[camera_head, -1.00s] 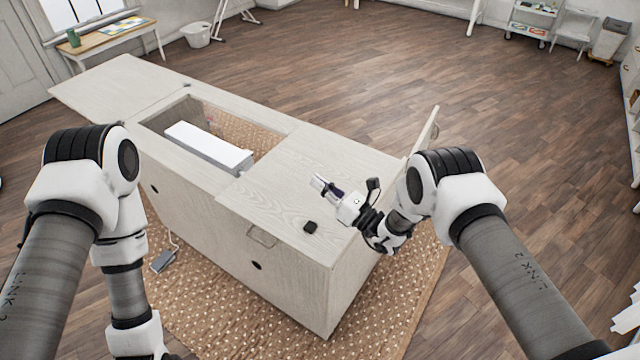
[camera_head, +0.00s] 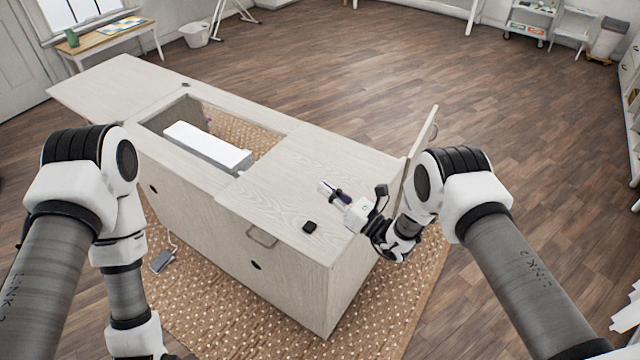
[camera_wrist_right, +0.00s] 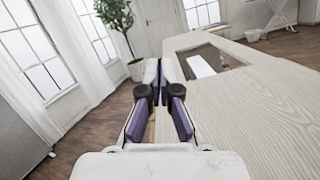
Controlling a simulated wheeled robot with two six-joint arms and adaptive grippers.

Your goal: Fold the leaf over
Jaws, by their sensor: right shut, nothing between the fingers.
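The pale wood cabinet has a flat leaf (camera_head: 105,83) stretching out at its far left end. A second panel (camera_head: 420,145) stands steeply upright at the right end, with a handle near its top edge; my right arm partly hides it. My right gripper (camera_head: 328,190) is shut and empty, above the right part of the cabinet top (camera_head: 275,170) and left of the upright panel. In the right wrist view its fingertips (camera_wrist_right: 160,78) are together, with the wood top beside them. My left gripper is out of view; only my left arm shows.
A white sewing machine (camera_head: 205,147) sits in the cabinet's opening. A small black block (camera_head: 309,227) lies on the top near the front edge. A pedal (camera_head: 161,262) rests on the dotted rug (camera_head: 205,305). The wood floor beyond the cabinet is clear.

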